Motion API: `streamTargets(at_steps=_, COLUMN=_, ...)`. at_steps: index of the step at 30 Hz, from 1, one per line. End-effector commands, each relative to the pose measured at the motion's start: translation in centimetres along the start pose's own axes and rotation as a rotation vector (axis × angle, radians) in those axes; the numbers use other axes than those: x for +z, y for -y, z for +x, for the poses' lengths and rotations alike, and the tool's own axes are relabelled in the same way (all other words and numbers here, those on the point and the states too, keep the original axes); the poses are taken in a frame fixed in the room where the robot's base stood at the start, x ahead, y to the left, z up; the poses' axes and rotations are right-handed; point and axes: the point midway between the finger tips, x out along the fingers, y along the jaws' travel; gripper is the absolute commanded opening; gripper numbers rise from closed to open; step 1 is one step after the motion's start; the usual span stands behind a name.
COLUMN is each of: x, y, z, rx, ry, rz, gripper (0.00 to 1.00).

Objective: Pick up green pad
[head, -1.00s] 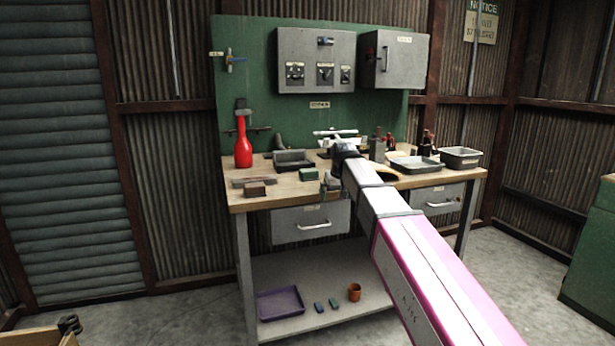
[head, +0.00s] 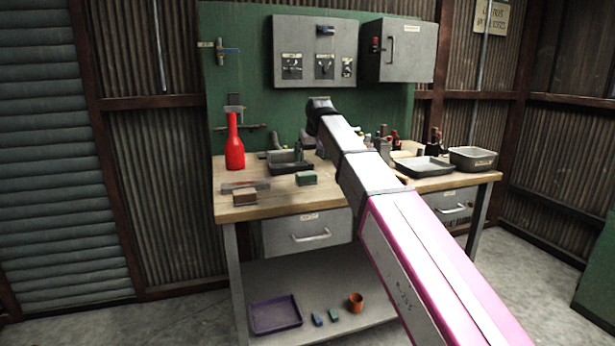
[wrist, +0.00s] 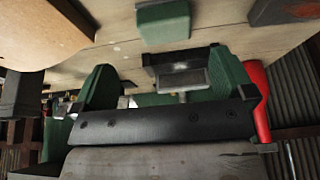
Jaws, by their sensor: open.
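The green pad (head: 305,178) is a small block lying on the wooden workbench, in front of a dark tray. It also shows in the wrist view (wrist: 163,25) at the top middle, apart from my gripper. My gripper (wrist: 165,66) is open, with its two green fingers spread and nothing seen between them. In the head view my arm reaches over the bench. The gripper hangs above the dark tray area, behind and above the pad, and is partly hidden by my arm.
The dark tray (head: 283,168) stands behind the pad. A brown block (head: 244,196) lies to the left, and a red bottle (head: 234,145) stands behind it. Metal trays (head: 423,169) are at the right. A shelf below holds a purple tray (head: 276,330) and an orange cup (head: 355,303).

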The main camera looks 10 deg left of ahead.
Motion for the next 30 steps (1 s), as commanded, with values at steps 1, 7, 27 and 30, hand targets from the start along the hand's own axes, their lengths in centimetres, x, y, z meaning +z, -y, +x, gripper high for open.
streamTargets(at_steps=1, x=-0.1, y=0.2, z=-0.1, rx=-0.001, ry=-0.001, rz=-0.002, gripper=1.0)
streamTargets(at_steps=7, x=-0.1, y=0.2, z=1.7, rx=-0.001, ry=0.0, rz=-0.003, gripper=1.0)
streamTargets(at_steps=27, x=-0.3, y=0.7, z=9.2, rx=-0.001, ry=-0.001, rz=-0.002, gripper=1.0)
streamTargets(at_steps=30, x=-0.3, y=0.7, z=10.3, rx=-0.001, ry=0.0, rz=-0.002, gripper=1.0)
